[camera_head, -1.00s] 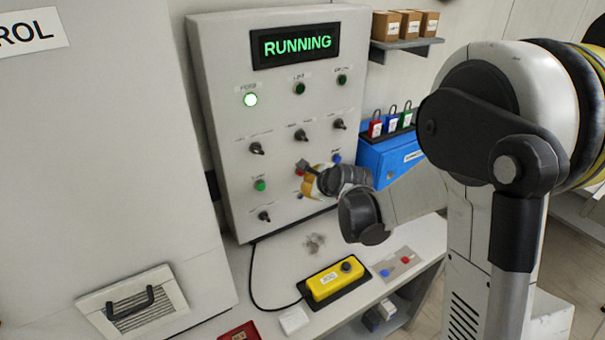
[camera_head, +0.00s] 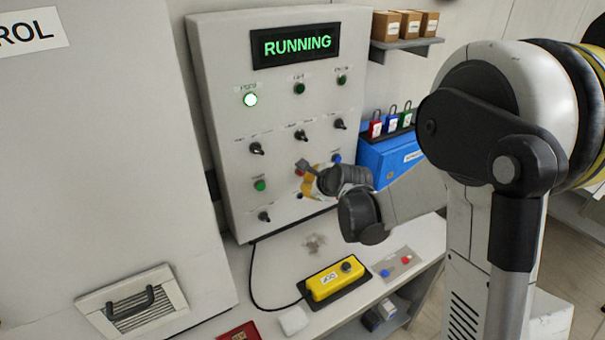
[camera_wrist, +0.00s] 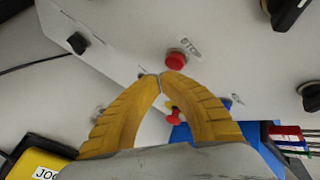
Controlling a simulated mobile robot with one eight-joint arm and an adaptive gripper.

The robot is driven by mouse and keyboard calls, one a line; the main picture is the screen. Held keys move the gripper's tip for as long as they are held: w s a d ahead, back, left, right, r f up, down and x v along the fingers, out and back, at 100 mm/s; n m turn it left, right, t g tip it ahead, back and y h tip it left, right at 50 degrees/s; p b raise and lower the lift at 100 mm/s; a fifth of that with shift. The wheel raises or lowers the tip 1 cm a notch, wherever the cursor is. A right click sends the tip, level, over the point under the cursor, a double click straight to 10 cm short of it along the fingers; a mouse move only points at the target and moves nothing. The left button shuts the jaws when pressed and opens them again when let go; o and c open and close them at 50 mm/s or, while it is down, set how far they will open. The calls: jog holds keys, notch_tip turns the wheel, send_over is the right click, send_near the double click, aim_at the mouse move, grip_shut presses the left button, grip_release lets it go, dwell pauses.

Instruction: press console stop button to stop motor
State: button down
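The console (camera_head: 225,130) is a grey upright panel, and its display (camera_head: 297,46) reads RUNNING in green. The red stop button (camera_wrist: 175,61), labelled STOP, shows just beyond my fingertips in the wrist view. In the head view only a bit of this red button (camera_head: 299,172) shows beside my gripper (camera_head: 305,170). In the wrist view my gripper (camera_wrist: 160,76) has its two yellow fingers together at the tips, with nothing seen between them. The tips lie just below and left of the button in the picture. I cannot tell whether they touch it.
A green button (camera_head: 260,185) and several black switches surround my gripper on the panel. A blue box (camera_head: 385,160) with padlocks stands at right. A yellow pendant (camera_head: 333,280) with a black cable lies on the bench below. A lit lamp (camera_head: 250,100) is at upper left.

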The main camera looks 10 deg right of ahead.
jog(key=shift+w+a, duration=0.15)
jog(key=shift+w, duration=0.2)
jog(key=shift+w+a, duration=0.15)
jog(key=shift+w, duration=0.3)
dwell(0.6)
jog(key=shift+s, duration=0.2)
jog(key=shift+s+d, duration=0.25)
jog(key=shift+s, duration=0.4)
jog(key=shift+s+d, duration=0.1)
jog(key=shift+s+d+b, duration=0.1)
jog(key=shift+s+d, duration=0.15)
jog(key=shift+s, duration=0.5)
jog(key=shift+s+d+b, duration=0.1)
jog(key=shift+s+d, duration=0.1)
jog(key=shift+s, duration=0.6)
jog(key=shift+s+d+b, duration=0.1)
jog(key=shift+s+d, duration=0.15)
jog(key=shift+s, duration=0.5)
